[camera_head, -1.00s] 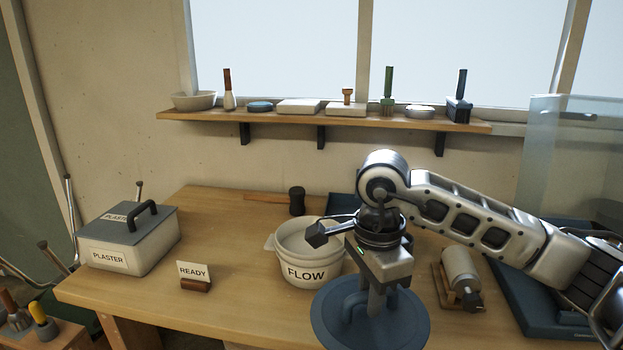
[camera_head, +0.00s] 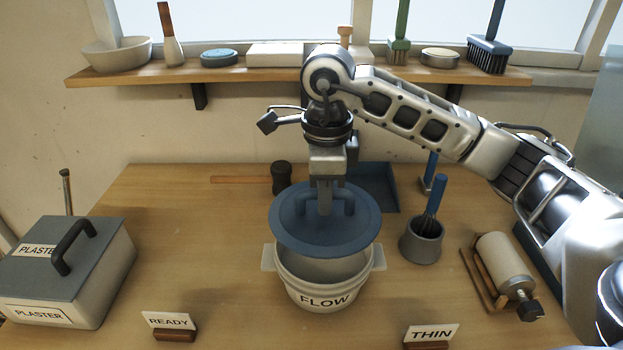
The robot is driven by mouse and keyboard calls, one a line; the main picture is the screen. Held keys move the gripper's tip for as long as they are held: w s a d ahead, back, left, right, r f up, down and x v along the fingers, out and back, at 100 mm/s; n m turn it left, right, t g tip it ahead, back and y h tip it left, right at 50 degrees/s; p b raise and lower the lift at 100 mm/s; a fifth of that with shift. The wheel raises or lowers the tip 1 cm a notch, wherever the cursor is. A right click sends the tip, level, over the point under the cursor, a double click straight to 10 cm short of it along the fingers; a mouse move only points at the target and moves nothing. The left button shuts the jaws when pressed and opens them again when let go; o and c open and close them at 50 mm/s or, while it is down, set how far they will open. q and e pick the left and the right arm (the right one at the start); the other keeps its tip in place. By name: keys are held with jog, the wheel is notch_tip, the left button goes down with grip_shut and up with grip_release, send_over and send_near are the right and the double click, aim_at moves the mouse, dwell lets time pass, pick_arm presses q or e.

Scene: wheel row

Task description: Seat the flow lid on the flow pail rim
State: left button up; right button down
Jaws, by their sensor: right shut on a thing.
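The white flow pail (camera_head: 322,290) stands on the table with its FLOW label facing me. The round blue flow lid (camera_head: 290,232) is above the pail, with its far side over the back of the opening. It looks raised and apart from the rim, since the pail's inside shows below the lid's near edge. My right gripper (camera_head: 324,205) points down and is shut on the lid's handle, which it partly hides. The back of the pail rim is hidden by the lid. My left gripper is not in view.
The plaster box (camera_head: 90,280) stands at the left. READY (camera_head: 168,321) and THIN (camera_head: 431,333) signs stand in front. A pot with a blue-handled whisk (camera_head: 422,243) and a roller on a stand (camera_head: 505,262) are at the right. A mallet (camera_head: 281,178) and a dustpan (camera_head: 375,185) lie behind.

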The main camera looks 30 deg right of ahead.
aim_at(324, 221)
jog(key=shift+s, duration=0.3)
jog(key=shift+w+a+f+b, duration=0.1)
jog(key=shift+f+b, duration=0.45)
jog(key=shift+b, duration=0.15)
jog(key=shift+f+b, duration=1.15)
jog(key=shift+f, duration=0.2)
pick_arm(q)
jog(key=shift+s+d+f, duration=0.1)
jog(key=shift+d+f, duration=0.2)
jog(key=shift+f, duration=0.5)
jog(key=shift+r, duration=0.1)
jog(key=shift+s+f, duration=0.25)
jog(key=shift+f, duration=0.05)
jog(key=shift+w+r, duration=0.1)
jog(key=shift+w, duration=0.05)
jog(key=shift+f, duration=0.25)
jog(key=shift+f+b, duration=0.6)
jog(key=shift+b, duration=0.4)
pick_arm(e)
jog(key=shift+f, duration=0.9)
